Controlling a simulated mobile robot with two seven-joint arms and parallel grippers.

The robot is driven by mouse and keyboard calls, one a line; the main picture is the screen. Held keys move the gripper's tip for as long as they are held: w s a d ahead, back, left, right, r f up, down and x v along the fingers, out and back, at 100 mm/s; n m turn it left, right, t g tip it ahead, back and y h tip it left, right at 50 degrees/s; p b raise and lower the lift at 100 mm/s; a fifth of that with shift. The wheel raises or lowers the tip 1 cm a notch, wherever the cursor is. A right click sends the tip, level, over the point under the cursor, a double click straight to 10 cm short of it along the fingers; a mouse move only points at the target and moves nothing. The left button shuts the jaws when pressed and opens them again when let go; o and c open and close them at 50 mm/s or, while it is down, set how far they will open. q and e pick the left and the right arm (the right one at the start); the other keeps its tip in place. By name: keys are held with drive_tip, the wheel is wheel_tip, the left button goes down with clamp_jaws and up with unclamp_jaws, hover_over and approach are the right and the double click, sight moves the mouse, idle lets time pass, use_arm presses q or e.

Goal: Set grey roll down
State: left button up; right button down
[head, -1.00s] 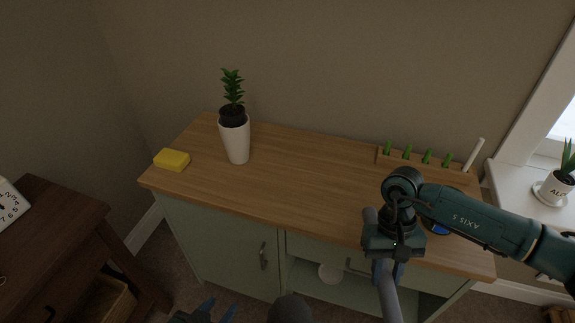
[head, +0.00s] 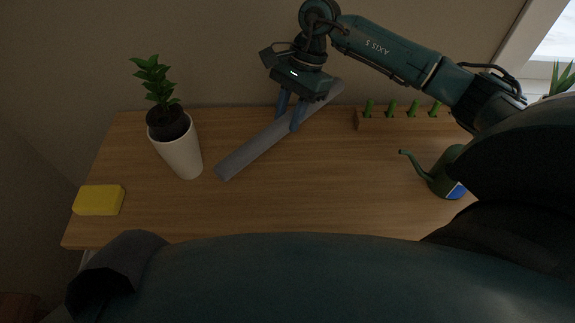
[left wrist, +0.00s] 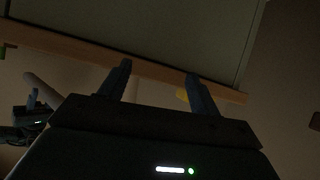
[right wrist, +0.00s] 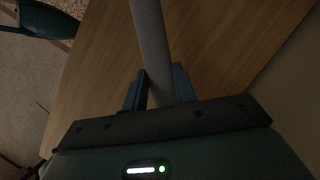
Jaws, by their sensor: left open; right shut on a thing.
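The grey roll (head: 250,152) is a long, thin grey cylinder lying diagonally over the wooden top of the cabinet (head: 290,205) in the head view. My right gripper (head: 289,116) is shut around it, pointing down, nearer its far right end. In the right wrist view the roll (right wrist: 150,45) runs between the fingers and away over the wood. Whether it touches the top is hard to tell. My left gripper (left wrist: 155,85) is open and empty in the left wrist view, low in front of the cabinet front.
A potted plant in a white pot (head: 181,150) stands just left of the roll's near end. A yellow sponge (head: 99,200) lies at the left edge. A green watering can (head: 444,172) and a wooden rack with green pegs (head: 385,122) are on the right. The front middle is clear.

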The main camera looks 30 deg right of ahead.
wheel_tip(320, 180, up, 2)
drive_tip(key=w+d+m+t+b, duration=0.2)
drive_tip(key=w+m, duration=0.1)
drive_tip(key=m, duration=0.2)
drive_tip(key=m+t+b, duration=0.1)
drive_tip(key=m+b, duration=0.2)
drive_tip(key=m, duration=0.1)
hover_over(286, 141)
drive_tip(key=d, duration=0.2)
drive_tip(key=f, duration=0.8)
drive_tip(key=shift+s+a+f, duration=0.15)
drive_tip(key=shift+s+a, duration=0.1)
drive_tip(key=shift+s, duration=0.1)
wheel_tip(286, 141, down, 4)
drive_tip(key=shift+r, duration=0.15)
use_arm(q)
drive_tip(key=f, duration=0.3)
drive_tip(key=shift+s+d+f+n+h, duration=0.1)
drive_tip(key=shift+s+d+n+h, duration=0.2)
drive_tip(key=shift+d+h, duration=0.1)
use_arm(e)
drive_tip(key=shift+f, duration=0.2)
use_arm(q)
drive_tip(key=shift+f, duration=0.1)
use_arm(e)
drive_tip(key=shift+f, duration=0.1)
